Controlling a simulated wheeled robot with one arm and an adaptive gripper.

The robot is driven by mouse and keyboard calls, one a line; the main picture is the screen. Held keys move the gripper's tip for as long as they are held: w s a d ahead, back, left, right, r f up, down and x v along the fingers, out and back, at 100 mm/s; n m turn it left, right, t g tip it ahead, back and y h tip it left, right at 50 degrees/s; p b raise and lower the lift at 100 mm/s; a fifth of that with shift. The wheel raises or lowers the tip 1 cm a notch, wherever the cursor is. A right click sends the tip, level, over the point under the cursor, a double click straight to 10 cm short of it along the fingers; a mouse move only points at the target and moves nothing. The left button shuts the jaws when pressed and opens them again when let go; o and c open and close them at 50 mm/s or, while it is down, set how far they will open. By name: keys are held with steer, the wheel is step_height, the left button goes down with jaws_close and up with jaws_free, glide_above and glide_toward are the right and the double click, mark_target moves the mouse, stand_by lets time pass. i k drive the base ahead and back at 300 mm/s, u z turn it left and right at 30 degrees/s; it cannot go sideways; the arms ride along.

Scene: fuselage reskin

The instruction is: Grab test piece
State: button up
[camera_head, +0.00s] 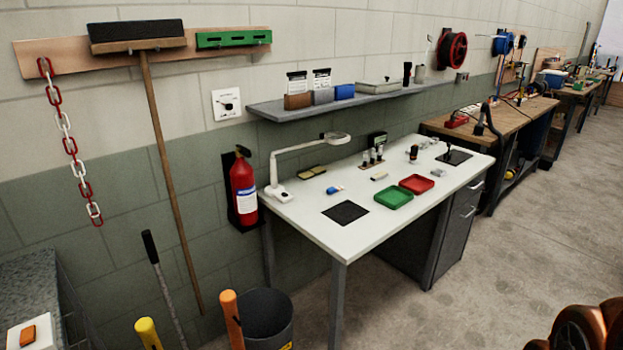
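No object is clearly marked as the test piece, and I cannot tell which small item it is. A white workbench (305,218) stands against the wall in the middle. On it lie a green tray (394,198), a red tray (416,184), a black mat (345,213) and a second dark mat (454,158) with a small dark item on it. A small blue and white item (335,189) and a small pale item (379,177) lie left of the trays. My gripper's fingers are not in view; a copper-coloured part, seemingly of my arm, shows at the bottom right.
A white bench lamp (280,192) stands at the bench's left end, beside a red fire extinguisher (243,188). A grey wall shelf (350,101) hangs above. A dark bin (267,315) and upright handles stand at front left. Open concrete floor (510,245) lies right of the bench.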

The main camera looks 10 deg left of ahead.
mark_target(383, 174)
steer(key=z, duration=0.6)
steer(key=i, duration=3.35)
steer(key=u, duration=3.8)
steer(key=i, duration=0.35)
steer(key=u, duration=0.2)
